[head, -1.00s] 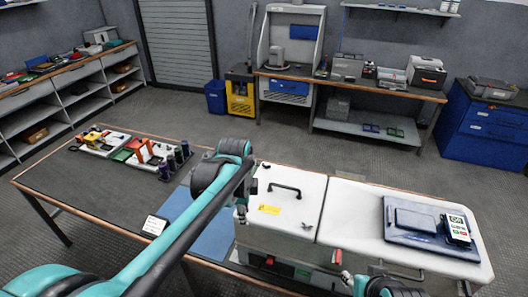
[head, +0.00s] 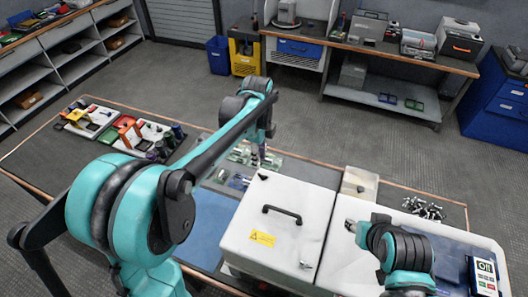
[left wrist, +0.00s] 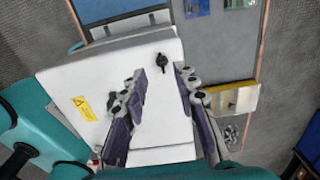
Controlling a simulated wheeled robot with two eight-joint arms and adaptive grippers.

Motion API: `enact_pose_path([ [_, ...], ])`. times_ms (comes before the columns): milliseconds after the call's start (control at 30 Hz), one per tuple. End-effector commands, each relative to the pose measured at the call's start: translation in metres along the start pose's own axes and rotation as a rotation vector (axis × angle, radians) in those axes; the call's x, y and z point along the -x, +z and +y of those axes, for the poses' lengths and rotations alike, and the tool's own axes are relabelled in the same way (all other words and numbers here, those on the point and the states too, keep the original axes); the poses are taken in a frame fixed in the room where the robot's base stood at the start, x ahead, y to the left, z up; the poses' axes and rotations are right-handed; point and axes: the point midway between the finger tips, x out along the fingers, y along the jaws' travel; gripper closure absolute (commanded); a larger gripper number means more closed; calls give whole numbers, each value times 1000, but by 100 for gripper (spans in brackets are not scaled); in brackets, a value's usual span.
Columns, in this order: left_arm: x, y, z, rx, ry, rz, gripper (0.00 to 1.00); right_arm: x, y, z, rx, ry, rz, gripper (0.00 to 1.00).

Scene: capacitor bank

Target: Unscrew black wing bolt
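A black wing bolt (head: 263,175) stands on the far left corner of the white cabinet lid (head: 286,214). It also shows in the left wrist view (left wrist: 162,62), upright on the lid and just beyond the gap between my fingertips. My left gripper (left wrist: 159,72) is open and empty, one finger on each side of the bolt's line, apart from it. In the head view, my left gripper (head: 261,157) hangs over that corner, partly hidden by its wrist. A second black bolt (head: 305,265) is at the lid's near right corner. My right gripper (head: 350,226) is over the right cabinet, its fingers unclear.
A black handle (head: 282,214) and a yellow warning label (head: 262,238) are on the lid. A blue mat (head: 205,232) lies left of the cabinet. Coloured trays (head: 125,130) stand on the left table.

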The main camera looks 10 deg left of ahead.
Motion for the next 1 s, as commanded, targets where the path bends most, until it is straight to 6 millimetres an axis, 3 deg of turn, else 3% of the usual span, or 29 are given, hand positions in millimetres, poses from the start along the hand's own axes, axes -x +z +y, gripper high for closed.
enact_pose_path([
  [167, -8, 0, 0, 0, 0, 0, 71, -2, 2, 0, 0, 0, -1, 60],
  [600, -72, 0, 0, 1, 0, 0, 71, -11, 9, 0, 0, 0, 0, 60],
  [967, -78, 0, 0, 1, 0, 0, 71, -12, 9, 0, 0, 0, 0, 60],
  [1000, -78, 0, 0, 1, 0, 0, 78, -12, 9, 0, 0, 0, 0, 60],
])
